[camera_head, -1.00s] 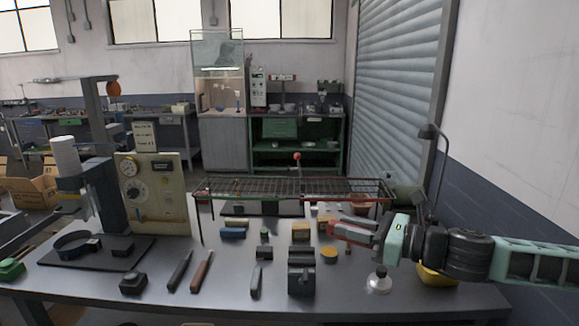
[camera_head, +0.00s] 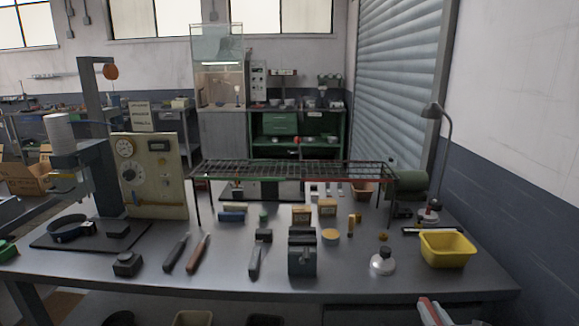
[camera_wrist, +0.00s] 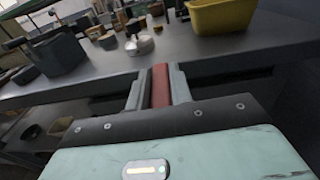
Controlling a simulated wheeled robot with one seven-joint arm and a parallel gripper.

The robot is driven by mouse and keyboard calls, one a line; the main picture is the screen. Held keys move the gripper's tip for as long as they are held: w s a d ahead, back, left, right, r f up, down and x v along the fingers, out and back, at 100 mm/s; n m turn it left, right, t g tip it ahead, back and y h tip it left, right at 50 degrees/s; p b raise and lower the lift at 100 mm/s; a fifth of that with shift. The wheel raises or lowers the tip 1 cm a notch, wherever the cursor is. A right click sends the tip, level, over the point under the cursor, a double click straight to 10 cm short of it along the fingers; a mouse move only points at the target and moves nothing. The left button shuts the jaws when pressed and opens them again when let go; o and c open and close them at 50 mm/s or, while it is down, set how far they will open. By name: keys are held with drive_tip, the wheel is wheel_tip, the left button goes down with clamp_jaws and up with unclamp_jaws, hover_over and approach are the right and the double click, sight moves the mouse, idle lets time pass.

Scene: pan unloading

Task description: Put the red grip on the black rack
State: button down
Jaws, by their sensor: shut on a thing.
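The black rack (camera_head: 285,168) is a long wire shelf on thin legs, standing across the back of the workbench in the head view. My gripper (camera_wrist: 159,82) is shut on the red grip (camera_wrist: 160,88), which lies between its two grey fingers in the wrist view. In the head view my gripper (camera_head: 432,312) shows only in part at the bottom right edge, with a bit of red in it. It is in front of the bench's front edge, well apart from the rack. The far end of the red grip is hard to make out.
A dark vise-like block (camera_head: 302,255), files and several small blocks lie in front of the rack. A gauge panel (camera_head: 150,175) stands at left.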

drive_tip(key=s+f, duration=0.4)
drive_tip(key=f, duration=0.1)
drive_tip(key=shift+s+f, duration=0.2)
drive_tip(key=shift+s, duration=0.05)
drive_tip(key=shift+d, duration=0.1)
